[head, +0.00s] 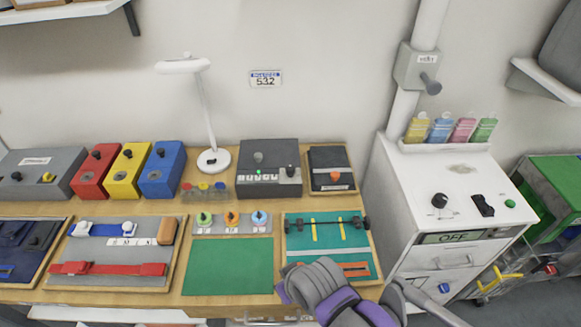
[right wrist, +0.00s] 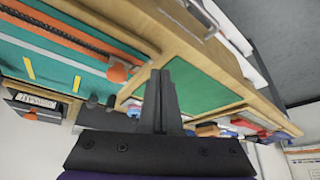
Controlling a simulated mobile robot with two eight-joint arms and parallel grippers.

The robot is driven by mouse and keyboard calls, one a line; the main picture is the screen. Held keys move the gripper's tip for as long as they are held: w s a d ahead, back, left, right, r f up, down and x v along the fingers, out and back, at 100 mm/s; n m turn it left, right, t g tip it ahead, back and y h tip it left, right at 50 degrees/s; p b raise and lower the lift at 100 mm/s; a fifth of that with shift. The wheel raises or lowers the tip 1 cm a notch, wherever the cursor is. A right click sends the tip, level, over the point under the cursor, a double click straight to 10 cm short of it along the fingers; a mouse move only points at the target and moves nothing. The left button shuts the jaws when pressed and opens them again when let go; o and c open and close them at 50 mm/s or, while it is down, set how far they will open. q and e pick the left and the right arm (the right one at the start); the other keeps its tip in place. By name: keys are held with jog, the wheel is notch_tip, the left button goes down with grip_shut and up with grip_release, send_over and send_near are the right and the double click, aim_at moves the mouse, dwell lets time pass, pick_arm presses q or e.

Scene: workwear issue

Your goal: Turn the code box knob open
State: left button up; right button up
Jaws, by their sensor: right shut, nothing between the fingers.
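The code box (head: 247,190) is a dark grey box at the back of the bench in the head view. My right arm reaches in from the lower right of the head view, over the front of the teal tray, well in front of the code box. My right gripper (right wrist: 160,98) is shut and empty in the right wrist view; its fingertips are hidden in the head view. My left gripper is not in view.
A lamp (head: 207,110) and blue, yellow and red boxes stand left of the code box. A dark tray (head: 330,158) stands right of it. The teal tray (head: 302,228) with a black bar lies in front. A green mat (head: 228,268) is bare. A white cabinet (head: 412,170) stands right.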

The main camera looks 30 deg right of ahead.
jog(key=o, duration=0.5)
jog(key=shift+s, duration=0.1)
jog(key=shift+c, duration=0.2)
jog(key=shift+o, duration=1.3)
jog(key=shift+d+r, duration=0.15)
jog(key=shift+r, duration=0.05)
jog(key=o, duration=0.3)
jog(key=w+r, duration=0.1)
jog(key=w+d+r, duration=0.2)
jog(key=shift+w+r+b, duration=0.35)
jog(key=shift+b, duration=0.05)
jog(key=w+d+r+n+b, duration=0.1)
jog(key=w+d+r, duration=0.35)
jog(key=w, duration=0.35)
jog(key=n+g+y+b, duration=0.1)
jog(key=n+b, duration=0.1)
send_near(291, 168)
jog(key=x, duration=0.9)
jog(key=shift+b, duration=0.3)
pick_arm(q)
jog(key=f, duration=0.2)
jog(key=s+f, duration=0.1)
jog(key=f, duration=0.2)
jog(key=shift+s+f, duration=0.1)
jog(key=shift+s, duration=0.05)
pick_arm(e)
grip_shut()
